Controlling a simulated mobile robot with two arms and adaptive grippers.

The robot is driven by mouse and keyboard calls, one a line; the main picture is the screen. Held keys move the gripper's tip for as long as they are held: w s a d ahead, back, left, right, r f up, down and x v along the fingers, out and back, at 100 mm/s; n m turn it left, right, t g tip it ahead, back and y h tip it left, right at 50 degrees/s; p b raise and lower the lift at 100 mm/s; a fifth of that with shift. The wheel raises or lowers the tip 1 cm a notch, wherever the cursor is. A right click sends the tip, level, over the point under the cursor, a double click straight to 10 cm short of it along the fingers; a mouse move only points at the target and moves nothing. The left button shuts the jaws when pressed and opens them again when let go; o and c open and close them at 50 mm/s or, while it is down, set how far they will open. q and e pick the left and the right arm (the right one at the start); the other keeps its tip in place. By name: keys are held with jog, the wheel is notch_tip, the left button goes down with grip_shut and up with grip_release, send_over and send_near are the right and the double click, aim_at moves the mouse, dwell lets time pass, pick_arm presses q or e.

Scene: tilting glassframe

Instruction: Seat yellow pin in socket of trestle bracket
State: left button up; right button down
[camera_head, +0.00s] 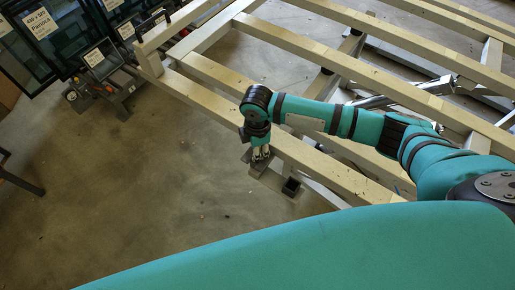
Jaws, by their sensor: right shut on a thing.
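My right gripper (260,153) points down over a small grey metal plate (268,176), which looks like part of the trestle bracket at the front edge of the slatted frame. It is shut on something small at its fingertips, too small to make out. I cannot pick out the yellow pin. A dark square opening (291,187), possibly the socket, shows just right of and below the gripper. I cannot tell whether the fingertips touch the plate. My left gripper is not in view.
The pale slatted frame (205,102) fills the upper right, with its beams passing under my right arm. Framed glass panes with labels (75,28) and a dark wheeled cart (105,88) stand at the upper left. The concrete floor (130,190) at the lower left is clear.

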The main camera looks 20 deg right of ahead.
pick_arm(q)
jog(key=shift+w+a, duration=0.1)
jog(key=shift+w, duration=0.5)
pick_arm(e)
jog(key=c, duration=1.7)
grip_release()
jog(key=shift+f, duration=0.1)
jog(key=o, duration=0.4)
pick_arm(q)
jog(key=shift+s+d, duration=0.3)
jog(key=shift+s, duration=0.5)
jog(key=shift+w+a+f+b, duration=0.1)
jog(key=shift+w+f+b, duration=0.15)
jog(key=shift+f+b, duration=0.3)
pick_arm(e)
notch_tip(320, 180, up, 12)
jog(key=shift+w+r, duration=0.15)
jog(key=shift+r, duration=0.05)
jog(key=shift+f, duration=0.1)
